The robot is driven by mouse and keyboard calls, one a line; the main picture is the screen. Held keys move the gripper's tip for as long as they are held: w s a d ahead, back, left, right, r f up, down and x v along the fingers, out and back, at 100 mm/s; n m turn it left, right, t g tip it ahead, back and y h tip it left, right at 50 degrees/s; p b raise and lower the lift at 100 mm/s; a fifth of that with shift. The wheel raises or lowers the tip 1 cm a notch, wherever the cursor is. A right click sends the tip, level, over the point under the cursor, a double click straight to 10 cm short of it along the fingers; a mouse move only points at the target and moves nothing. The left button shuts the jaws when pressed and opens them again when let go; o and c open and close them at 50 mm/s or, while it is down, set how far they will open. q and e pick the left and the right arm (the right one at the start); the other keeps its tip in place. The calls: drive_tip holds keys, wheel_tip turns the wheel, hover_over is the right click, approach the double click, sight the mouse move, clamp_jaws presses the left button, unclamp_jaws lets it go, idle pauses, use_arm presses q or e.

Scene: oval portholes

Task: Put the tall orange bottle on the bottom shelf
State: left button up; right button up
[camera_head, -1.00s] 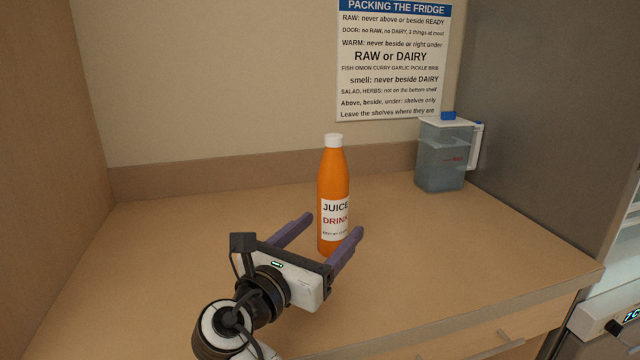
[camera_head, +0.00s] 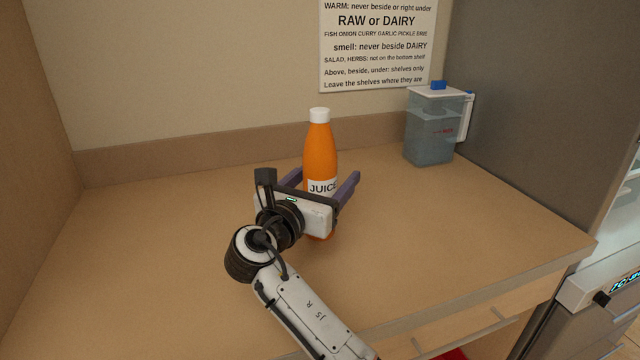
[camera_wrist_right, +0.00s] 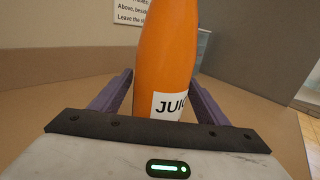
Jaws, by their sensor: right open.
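The tall orange bottle (camera_head: 320,152) has a white cap and a white JUICE label, and stands upright on the wooden counter. My right gripper (camera_head: 322,184) is open, with its purple fingers on either side of the bottle. In the right wrist view the bottle (camera_wrist_right: 167,60) stands between the two open fingers (camera_wrist_right: 165,92), with a gap on each side. The gripper body hides the bottle's lower part in the head view. The bottom shelf cannot be made out; only a sliver of the fridge interior (camera_head: 628,195) shows at the right edge.
A clear water jug (camera_head: 430,128) with a blue-knobbed lid stands at the counter's back right, beside the grey fridge side (camera_head: 540,90). A rules sign (camera_head: 378,45) hangs on the wall. The counter (camera_head: 150,240) is clear left of the bottle.

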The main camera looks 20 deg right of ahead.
drive_tip(key=shift+w+d, duration=0.35)
drive_tip(key=shift+w, duration=0.1)
drive_tip(key=c, duration=1.6)
drive_tip(key=shift+r, duration=0.2)
drive_tip(key=shift+c, duration=0.7)
